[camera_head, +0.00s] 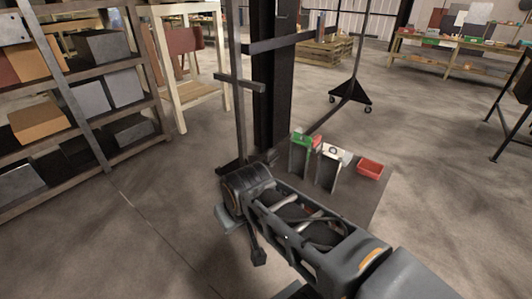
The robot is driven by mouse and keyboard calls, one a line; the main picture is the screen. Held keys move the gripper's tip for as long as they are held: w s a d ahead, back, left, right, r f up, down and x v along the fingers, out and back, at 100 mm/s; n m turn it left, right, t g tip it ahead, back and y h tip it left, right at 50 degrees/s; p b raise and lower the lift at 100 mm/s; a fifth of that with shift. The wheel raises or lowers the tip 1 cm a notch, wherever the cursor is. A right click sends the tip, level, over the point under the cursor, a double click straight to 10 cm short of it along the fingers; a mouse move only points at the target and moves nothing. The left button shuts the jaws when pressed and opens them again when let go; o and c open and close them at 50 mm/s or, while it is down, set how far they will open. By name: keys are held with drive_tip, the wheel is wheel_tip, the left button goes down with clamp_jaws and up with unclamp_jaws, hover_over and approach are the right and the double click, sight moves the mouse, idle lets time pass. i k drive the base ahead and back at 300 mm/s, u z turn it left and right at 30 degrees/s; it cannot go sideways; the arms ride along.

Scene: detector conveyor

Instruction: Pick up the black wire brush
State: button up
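I cannot make out a black wire brush in this view. My arm reaches in from the lower right and ends near the middle of the picture, by the foot of a dark post. Below its end hang a pale grey piece and a thin dark piece with a blocky tip, which may be parts of my gripper. I cannot make out two fingertips, or whether anything is held. My arm hides part of the dark surface under it.
A red bin (370,168), a green-topped item (300,140) and a white-topped item (335,153) stand beyond my arm. A shelf with boxes (107,92) is at left. A black wheeled stand (350,93) is behind. Open floor (130,240) lies at lower left.

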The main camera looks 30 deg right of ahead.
sight(271, 157)
drive_tip(key=i, duration=1.4)
drive_tip(key=z, duration=0.95)
